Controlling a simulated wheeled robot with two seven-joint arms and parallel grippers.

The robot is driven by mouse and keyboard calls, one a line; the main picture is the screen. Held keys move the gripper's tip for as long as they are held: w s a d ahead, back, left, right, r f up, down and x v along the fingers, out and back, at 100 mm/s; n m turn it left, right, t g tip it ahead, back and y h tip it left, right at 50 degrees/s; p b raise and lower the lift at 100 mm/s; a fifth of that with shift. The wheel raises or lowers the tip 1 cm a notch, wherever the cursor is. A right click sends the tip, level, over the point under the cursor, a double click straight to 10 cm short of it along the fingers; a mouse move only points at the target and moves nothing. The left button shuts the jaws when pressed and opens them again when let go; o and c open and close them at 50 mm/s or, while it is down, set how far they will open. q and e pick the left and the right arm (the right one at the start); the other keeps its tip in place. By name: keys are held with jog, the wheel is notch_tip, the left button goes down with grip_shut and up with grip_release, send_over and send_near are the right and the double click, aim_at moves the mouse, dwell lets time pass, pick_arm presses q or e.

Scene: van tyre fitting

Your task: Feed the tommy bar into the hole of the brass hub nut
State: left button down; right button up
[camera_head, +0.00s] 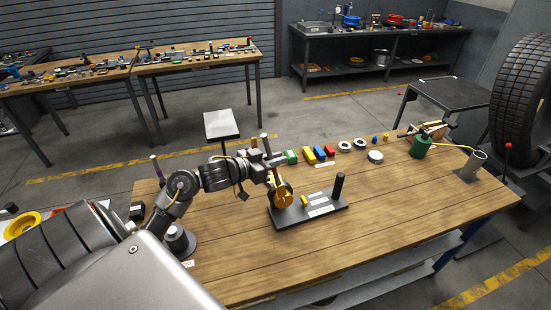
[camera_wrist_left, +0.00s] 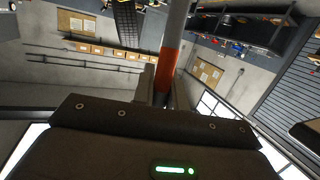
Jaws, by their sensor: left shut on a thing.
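The brass hub nut (camera_head: 284,196) stands at the left end of a dark base plate (camera_head: 325,210) on the wooden workbench. My left gripper (camera_head: 268,161) is just above and behind the nut, shut on the tommy bar (camera_head: 265,143). The bar's grey end sticks up above the gripper, roughly upright. In the left wrist view the tommy bar (camera_wrist_left: 170,50) is a grey rod with an orange-red band, between the fingers. The bar's lower end and the nut's hole are hidden or too small, so I cannot tell whether they meet. My right gripper is out of view.
A black post (camera_head: 338,187) rises from the plate's right end. Behind are coloured blocks (camera_head: 320,153), rings and a white disc (camera_head: 375,156). The bench's front right is clear.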

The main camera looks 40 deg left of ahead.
pick_arm(q)
jog(key=shift+w+d+f+b, duration=0.1)
jog(key=shift+f+b, duration=0.15)
jog(key=shift+f, duration=0.2)
jog(key=shift+w+d+f+b, duration=0.1)
jog(key=shift+f+b, duration=0.15)
jog(key=shift+f, duration=0.2)
jog(key=c, duration=1.3)
grip_release()
jog(key=shift+c, duration=0.2)
jog(key=shift+s+a, duration=0.1)
jog(key=shift+s, duration=0.05)
jog(key=shift+s+a, duration=0.1)
jog(key=shift+s, duration=0.15)
jog(key=b+v, duration=0.2)
jog(key=v, duration=0.8)
jog(key=shift+r, duration=0.2)
jog(key=shift+f, duration=0.1)
